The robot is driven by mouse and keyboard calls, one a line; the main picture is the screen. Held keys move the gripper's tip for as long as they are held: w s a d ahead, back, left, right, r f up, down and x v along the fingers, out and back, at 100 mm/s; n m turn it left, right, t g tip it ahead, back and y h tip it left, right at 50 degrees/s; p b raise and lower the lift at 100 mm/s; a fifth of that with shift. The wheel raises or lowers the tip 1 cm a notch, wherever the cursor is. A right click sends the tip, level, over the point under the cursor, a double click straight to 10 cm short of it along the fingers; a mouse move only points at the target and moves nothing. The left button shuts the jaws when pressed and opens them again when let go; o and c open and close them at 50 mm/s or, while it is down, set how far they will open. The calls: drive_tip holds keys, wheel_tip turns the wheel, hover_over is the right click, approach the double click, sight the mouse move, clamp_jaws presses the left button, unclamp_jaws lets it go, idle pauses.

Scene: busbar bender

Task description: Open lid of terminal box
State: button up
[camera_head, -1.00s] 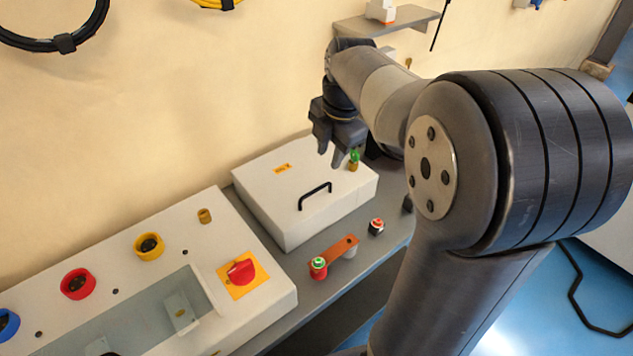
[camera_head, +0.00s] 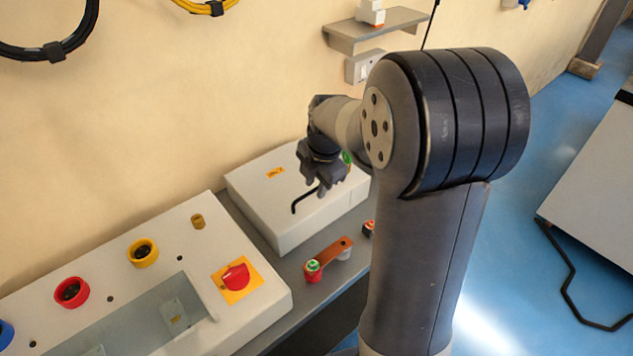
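The terminal box is a white box whose closed lid (camera_head: 258,190) carries a black bar handle (camera_head: 302,199) and a small orange label. My gripper (camera_head: 322,190) is over the right part of the lid, pointing down, close to the right end of the handle. The gripper hides that end of the handle. I cannot tell whether its fingers touch the handle or how far apart they are.
Left of the box is a white panel (camera_head: 222,325) with coloured sockets and a red rotary switch (camera_head: 236,277). In front of the box lies an orange bar (camera_head: 331,254) with a green-topped red post (camera_head: 313,271). A shelf (camera_head: 375,27) is on the wall behind.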

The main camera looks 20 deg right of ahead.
clamp_jaws()
drive_tip(key=shift+r, duration=0.1)
idle(0.3)
